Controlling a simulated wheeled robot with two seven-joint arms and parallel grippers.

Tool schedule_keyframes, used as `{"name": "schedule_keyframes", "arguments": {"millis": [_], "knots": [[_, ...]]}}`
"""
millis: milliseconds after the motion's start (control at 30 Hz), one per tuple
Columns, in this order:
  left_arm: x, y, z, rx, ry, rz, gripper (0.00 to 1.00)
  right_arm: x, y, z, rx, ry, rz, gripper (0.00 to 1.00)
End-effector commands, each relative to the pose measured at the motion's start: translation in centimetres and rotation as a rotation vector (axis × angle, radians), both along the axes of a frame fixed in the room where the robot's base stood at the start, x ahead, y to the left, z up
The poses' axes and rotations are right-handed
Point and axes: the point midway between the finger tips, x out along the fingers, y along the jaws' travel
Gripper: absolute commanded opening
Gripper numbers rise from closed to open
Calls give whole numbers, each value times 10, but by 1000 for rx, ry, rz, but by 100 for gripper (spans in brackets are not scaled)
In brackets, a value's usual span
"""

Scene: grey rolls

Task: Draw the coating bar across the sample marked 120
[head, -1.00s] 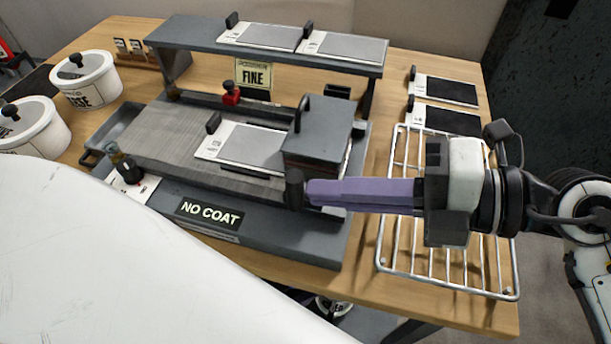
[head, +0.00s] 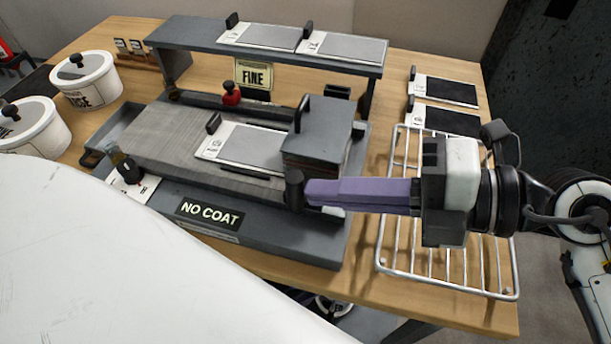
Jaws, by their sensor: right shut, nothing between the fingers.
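A sample card (head: 238,147) with a grey panel and a black clip lies on the grey coater bed (head: 160,133). Its number is too small to read. A dark grey block (head: 327,127) with a black handle stands at the card's right end and hides part of it. I cannot clearly pick out the coating bar. My right gripper (head: 306,192), with purple fingers, is shut and empty. Its fingertips are at a short dark post (head: 294,190) at the block's front; I cannot tell whether they touch. My left gripper is not in view.
A shelf (head: 200,37) with two cards spans the back above a FINE sign (head: 254,76) and a red knob (head: 231,93). A wire rack (head: 440,268) lies under my right arm. Two lidded tubs (head: 88,82) stand left. A NO COAT label (head: 209,213) is in front.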

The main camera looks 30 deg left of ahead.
Motion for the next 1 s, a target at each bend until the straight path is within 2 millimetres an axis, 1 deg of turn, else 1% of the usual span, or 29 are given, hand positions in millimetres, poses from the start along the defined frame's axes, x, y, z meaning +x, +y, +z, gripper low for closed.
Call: {"name": "schedule_keyframes", "arguments": {"millis": [1000], "knots": [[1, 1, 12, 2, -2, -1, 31, -9, 30, 1, 0, 0, 1, 0]]}}
